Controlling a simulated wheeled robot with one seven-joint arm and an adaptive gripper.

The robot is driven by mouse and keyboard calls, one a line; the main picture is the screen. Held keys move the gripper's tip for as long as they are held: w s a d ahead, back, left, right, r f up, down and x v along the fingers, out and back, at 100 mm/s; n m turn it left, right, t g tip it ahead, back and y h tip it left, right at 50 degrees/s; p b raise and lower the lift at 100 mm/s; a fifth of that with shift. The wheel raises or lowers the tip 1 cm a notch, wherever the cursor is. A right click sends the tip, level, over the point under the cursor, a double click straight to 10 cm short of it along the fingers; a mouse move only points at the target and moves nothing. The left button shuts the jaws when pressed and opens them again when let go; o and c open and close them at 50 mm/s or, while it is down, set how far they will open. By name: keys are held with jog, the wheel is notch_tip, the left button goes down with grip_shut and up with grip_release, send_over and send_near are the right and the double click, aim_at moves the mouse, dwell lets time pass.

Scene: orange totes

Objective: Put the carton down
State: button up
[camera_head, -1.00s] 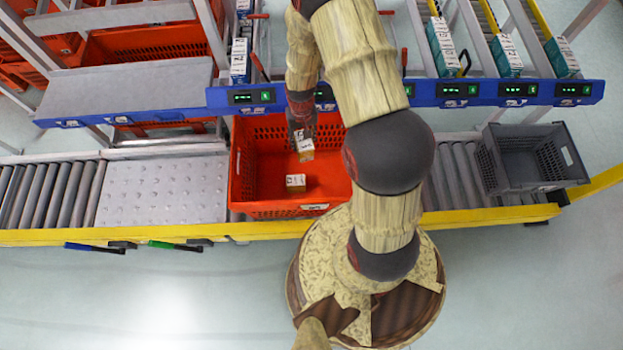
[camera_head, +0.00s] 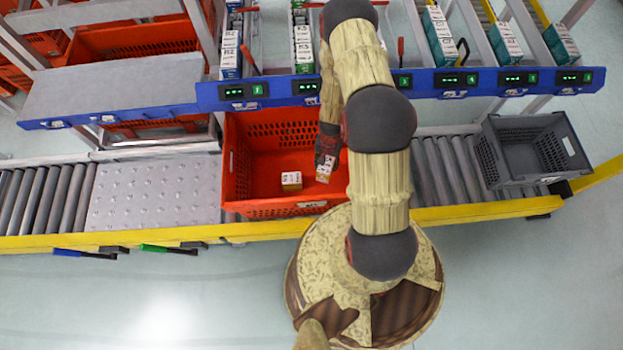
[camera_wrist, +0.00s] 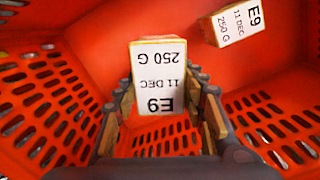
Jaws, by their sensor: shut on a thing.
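My gripper (camera_head: 327,160) is inside the orange tote (camera_head: 243,205), in its right part, pointing down. It is shut on a small carton (camera_head: 325,173) with a white labelled top and tan sides. In the wrist view the held carton (camera_wrist: 159,78) sits between the two fingers (camera_wrist: 160,105), its label reading E9, 11 DEC, 250 G. A second, like carton (camera_head: 291,181) rests on the tote floor to the left of the held one. It also shows at the upper right of the wrist view (camera_wrist: 237,22). Whether the held carton touches the floor cannot be told.
The tote stands on a roller conveyor (camera_head: 50,200) with a yellow edge. A grey crate (camera_head: 530,150) stands on the rollers at right. A blue rail (camera_head: 430,84) with green displays runs behind, below lanes of boxes (camera_head: 440,38). The tote's left floor is clear.

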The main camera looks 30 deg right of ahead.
notch_tip(320, 180, down, 10)
jog(key=b, duration=0.4)
jog(key=shift+r, duration=0.15)
jog(key=shift+b, duration=0.35)
jog(key=shift+f, duration=0.35)
jog(key=o, duration=1.3)
jog(key=shift+o, duration=0.2)
jog(key=shift+r, duration=0.1)
